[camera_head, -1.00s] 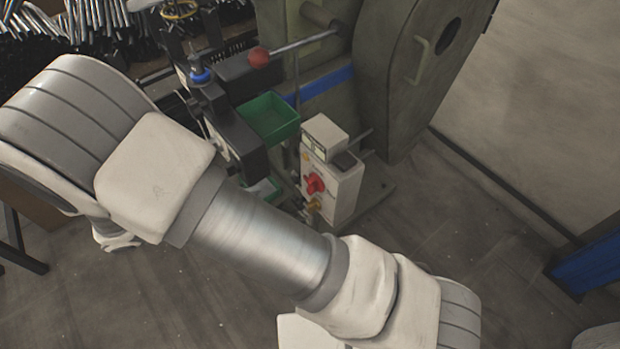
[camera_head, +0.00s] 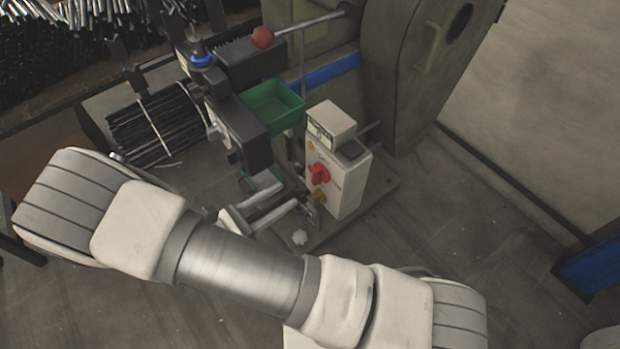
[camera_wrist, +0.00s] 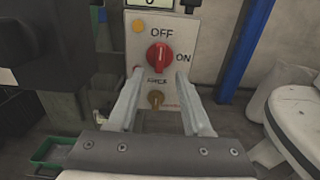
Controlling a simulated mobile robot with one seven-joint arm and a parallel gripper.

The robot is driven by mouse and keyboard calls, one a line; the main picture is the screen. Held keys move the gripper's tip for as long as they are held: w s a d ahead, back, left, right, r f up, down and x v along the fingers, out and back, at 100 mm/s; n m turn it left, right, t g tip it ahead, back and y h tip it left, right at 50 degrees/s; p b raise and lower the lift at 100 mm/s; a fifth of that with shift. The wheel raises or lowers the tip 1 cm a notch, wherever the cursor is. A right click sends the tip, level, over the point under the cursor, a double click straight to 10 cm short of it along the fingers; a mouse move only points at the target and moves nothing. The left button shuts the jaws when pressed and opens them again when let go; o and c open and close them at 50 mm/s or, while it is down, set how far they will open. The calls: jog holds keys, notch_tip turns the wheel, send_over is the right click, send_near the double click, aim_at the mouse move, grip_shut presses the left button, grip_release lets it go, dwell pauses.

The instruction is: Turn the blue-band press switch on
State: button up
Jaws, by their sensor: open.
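The blue-band press (camera_head: 330,75) stands at the back in the head view, green-grey with a blue stripe. The white control box (camera_head: 350,190) at its front carries the red rotary switch (camera_head: 319,174). In the wrist view the red switch (camera_wrist: 158,57) sits below the OFF label, with ON to its right. Its grip looks roughly upright, towards OFF. My gripper (camera_wrist: 159,76) is open, with one finger at each side below the switch in the picture. No contact with the knob is visible.
A brass-coloured knob (camera_wrist: 156,98) sits below the red switch, and a yellow lamp (camera_wrist: 138,26) at upper left. A green bin (camera_head: 272,106) and dark press parts stand left of the box. A blue post (camera_wrist: 245,50) rises on the right.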

aim_at(312, 177)
jog(key=b+x, duration=0.1)
jog(key=x, duration=0.7)
jog(key=shift+w+d, duration=0.2)
grip_shut()
